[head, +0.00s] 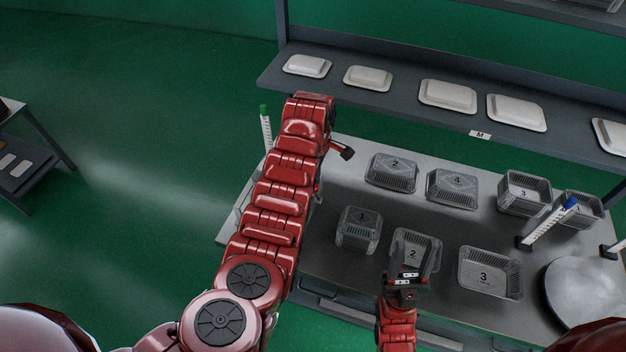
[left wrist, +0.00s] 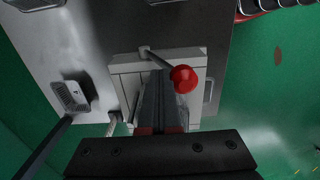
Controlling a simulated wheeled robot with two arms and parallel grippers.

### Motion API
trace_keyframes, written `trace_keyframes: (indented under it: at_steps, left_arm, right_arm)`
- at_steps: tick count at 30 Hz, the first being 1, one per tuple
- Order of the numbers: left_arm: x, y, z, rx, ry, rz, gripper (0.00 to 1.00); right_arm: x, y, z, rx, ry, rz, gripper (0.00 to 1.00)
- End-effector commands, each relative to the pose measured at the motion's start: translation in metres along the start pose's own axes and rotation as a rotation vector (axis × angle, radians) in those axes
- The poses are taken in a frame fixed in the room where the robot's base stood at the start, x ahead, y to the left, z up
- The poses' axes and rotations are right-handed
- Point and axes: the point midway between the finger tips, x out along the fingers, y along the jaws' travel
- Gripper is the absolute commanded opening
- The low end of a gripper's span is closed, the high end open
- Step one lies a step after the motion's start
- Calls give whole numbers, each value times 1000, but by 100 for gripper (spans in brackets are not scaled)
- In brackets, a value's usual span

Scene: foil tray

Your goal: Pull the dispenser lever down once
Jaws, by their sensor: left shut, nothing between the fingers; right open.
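In the left wrist view, the dispenser lever shows as a metal rod with a red ball knob (left wrist: 183,78). It is mounted on a pale grey dispenser body (left wrist: 128,68). My left gripper (left wrist: 159,78) is shut and empty, its dark fingers in front of the dispenser, with the knob just right of the fingertips. I cannot tell whether they touch. In the head view, my left arm hides the lever, and the left fingertips are not clearly seen. My right gripper (head: 404,278) is open at the near edge of a clear container marked 2 (head: 428,243).
The grey table (head: 325,250) holds several clear containers. A round metal plate (head: 585,292) lies at the right. A white upright with a green top (head: 265,122) stands left of my left arm. A shelf (head: 400,108) with white trays runs behind.

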Motion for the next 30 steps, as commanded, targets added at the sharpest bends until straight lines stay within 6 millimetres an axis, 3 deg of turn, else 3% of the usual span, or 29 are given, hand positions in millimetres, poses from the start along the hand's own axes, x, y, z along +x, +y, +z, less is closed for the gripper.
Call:
trace_keyframes:
  at_steps: [8,18,30]
  left_arm:
    - [-1,-5,-1,2,4,4,0]
    - [11,-28,-2,1,5,2,0]
    - [16,-33,-1,2,3,0,0]
  right_arm:
    - [9,0,-2,0,0,0,50]
    - [29,1,-5,0,0,0,50]
    - [30,2,-5,0,0,0,50]
